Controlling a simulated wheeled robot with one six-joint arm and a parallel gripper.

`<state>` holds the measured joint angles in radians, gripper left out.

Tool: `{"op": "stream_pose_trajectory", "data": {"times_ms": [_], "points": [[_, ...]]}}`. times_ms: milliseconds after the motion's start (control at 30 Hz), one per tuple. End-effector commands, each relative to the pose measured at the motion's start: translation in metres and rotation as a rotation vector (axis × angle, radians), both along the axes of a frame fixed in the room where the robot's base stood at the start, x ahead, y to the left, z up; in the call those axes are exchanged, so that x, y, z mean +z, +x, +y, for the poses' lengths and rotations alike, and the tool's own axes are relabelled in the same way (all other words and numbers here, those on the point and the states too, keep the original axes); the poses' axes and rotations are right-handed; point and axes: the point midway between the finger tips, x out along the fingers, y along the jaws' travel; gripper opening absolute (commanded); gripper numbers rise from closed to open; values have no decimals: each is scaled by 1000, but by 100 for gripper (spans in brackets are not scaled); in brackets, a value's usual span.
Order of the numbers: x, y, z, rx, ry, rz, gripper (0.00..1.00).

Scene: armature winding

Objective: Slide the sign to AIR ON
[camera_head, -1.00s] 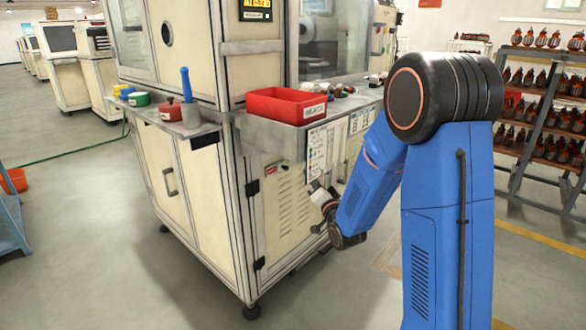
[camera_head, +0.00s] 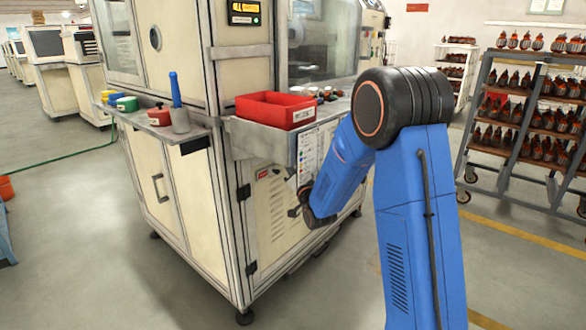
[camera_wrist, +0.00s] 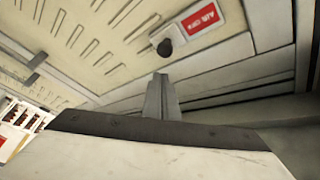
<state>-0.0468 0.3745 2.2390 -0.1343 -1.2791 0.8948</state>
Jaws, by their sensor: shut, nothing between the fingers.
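The sign (camera_wrist: 203,19) shows in the wrist view as a red plate with white letters that seem to read AIR OFF. Beside it, to its left, is a pale tab with a round black knob (camera_wrist: 165,48). The sign also shows small and red on the cream cabinet door in the head view (camera_head: 268,173). My gripper (camera_wrist: 162,80) is shut and empty, its fingers pointing at the door just below the knob in the picture. They look apart from the knob, though the depth is hard to judge. In the head view my gripper (camera_head: 294,211) is small, close to the door.
A grey shelf holding a red bin (camera_head: 277,109) juts out above the door. Paper sheets (camera_head: 307,156) hang from the shelf's edge near my arm.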

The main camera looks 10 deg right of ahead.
Motion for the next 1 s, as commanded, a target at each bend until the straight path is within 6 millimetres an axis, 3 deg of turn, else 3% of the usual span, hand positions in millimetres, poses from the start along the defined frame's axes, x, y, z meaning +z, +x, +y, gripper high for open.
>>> {"op": "stream_pose_trajectory", "data": {"times_ms": [300, 767, 1000], "points": [[-17, -8, 17, 0, -1, -2, 0], [-18, -10, 20, 0, -1, -2, 0], [-19, -27, 44, 3, 0, 0, 0]]}}
